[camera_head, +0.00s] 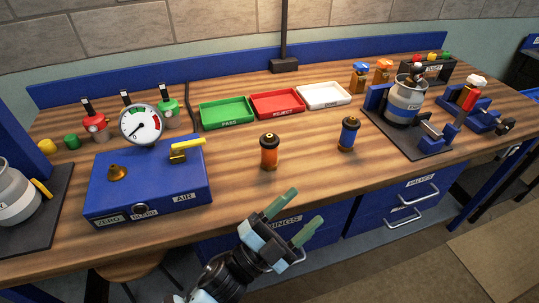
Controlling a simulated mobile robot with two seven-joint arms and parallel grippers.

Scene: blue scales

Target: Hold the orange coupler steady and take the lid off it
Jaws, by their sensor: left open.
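The orange coupler (269,155) stands upright on the wooden bench near its front edge. Its dark lid (269,138) sits on top. My left gripper (291,217) is in front of the bench edge, below and a little right of the coupler in the picture. Its two green fingers are spread, with nothing between them. It is apart from the coupler. My right gripper does not show.
A blue coupler (347,135) stands to the right. A blue box (150,184) with a gauge (141,125) stands left. Green (227,112), red (277,104) and white (324,95) trays lie behind. The bench (305,154) is clear between the couplers.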

